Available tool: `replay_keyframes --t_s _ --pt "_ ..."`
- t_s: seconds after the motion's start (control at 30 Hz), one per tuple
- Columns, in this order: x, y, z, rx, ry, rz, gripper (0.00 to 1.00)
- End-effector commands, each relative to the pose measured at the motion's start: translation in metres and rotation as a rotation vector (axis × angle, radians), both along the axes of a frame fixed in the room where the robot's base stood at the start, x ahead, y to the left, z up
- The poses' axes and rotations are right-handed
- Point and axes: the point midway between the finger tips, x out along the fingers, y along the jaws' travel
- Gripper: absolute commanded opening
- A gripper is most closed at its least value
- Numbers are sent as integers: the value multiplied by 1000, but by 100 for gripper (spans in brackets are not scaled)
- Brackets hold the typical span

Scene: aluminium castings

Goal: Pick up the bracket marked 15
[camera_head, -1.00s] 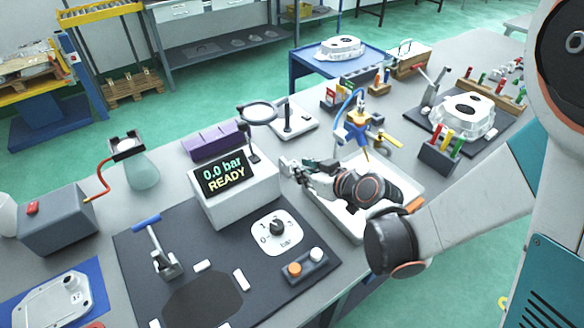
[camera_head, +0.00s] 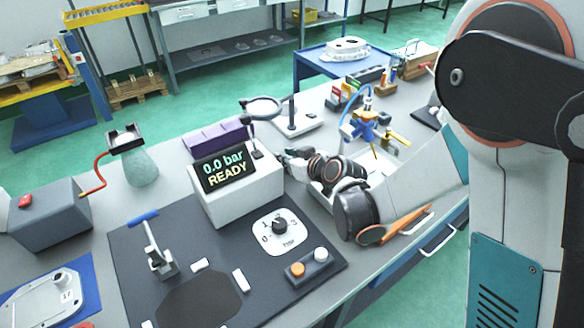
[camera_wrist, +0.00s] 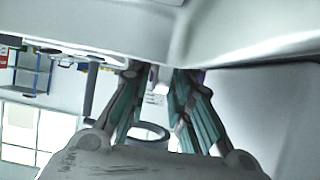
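My gripper (camera_head: 288,160) is beside the right side of the white pressure console, at the far left end of a white tray (camera_head: 318,190). My own wrist covers much of the tray. In the wrist view its two teal-padded fingers (camera_wrist: 158,100) stand apart with a gap between them, and I see no bracket held there. A broad pale surface crosses in front of the fingertips. A flat grey casting (camera_head: 50,300) lies on a blue mat at the lower left; its number is too small to read surely. I cannot make out a bracket marked 15.
The console (camera_head: 240,195) reads 0.0 bar READY. A lever clamp (camera_head: 158,255), a dial (camera_head: 278,227) and a button box (camera_head: 310,267) are on the dark mat. A magnifier (camera_head: 265,108) stands behind; a blue-yellow fixture (camera_head: 367,130) stands right of the gripper.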

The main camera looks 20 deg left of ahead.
Motion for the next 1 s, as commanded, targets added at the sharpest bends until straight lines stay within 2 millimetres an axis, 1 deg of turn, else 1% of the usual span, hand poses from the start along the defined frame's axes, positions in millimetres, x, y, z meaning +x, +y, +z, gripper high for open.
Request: replay_keyframes --t_s 0.17,0.27,0.63,0.73,0.87,1.0 --pt "0 0 1 1 1 0 20" --pt "0 0 1 1 1 0 0" --pt "0 0 1 1 1 0 0" --pt "0 0 4 1 1 0 0" --pt "0 0 14 1 1 0 0" --pt "0 0 36 1 1 0 0"
